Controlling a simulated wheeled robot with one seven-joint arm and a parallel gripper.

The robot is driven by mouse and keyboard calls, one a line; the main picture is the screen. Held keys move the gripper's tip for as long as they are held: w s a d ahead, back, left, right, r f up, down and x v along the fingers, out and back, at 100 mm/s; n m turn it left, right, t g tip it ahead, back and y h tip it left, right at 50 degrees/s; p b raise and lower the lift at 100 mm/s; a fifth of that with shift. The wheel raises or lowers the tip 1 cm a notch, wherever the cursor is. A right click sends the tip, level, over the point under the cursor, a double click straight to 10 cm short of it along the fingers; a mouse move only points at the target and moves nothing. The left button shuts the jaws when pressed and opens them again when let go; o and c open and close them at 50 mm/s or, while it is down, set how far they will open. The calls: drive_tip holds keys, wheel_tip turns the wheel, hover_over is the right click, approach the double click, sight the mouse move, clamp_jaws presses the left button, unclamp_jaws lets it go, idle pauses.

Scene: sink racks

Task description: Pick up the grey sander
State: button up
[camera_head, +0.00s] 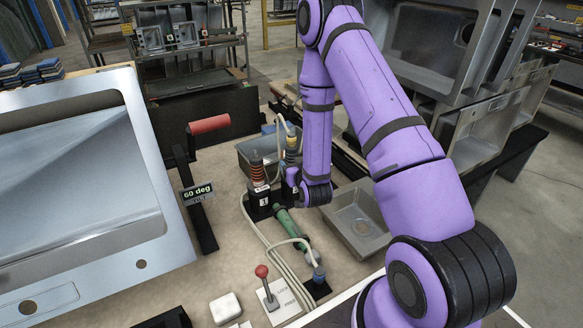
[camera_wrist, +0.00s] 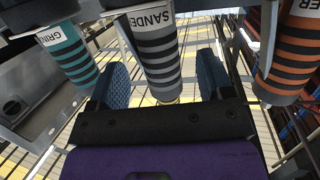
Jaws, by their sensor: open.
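The grey sander (camera_wrist: 158,52) has dark stripes and a white label reading "SANDE". In the wrist view it hangs down at the top centre, between the two blue-padded fingers of my gripper (camera_wrist: 162,75). The fingers are open, one on each side, with gaps visible beside the sander. In the head view my gripper is at the end of my purple arm, low beside the tool holder; the arm hides its fingers, and I cannot make out the sander there.
A teal striped grinder (camera_wrist: 67,52) is left of the sander and an orange striped tool (camera_wrist: 290,55) right of it. In the head view, a red-handled lever (camera_head: 209,125), a joystick (camera_head: 266,287), a grey tray (camera_head: 358,218) and a large steel sink (camera_head: 75,190) stand around.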

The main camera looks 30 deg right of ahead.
sight(292, 134)
drive_tip(key=x, duration=0.4)
drive_tip(key=shift+c, duration=0.3)
drive_tip(key=c, duration=1.2)
drive_tip(key=shift+r, duration=0.15)
wheel_tip(292, 134, up, 10)
drive_tip(key=shift+f, duration=0.1)
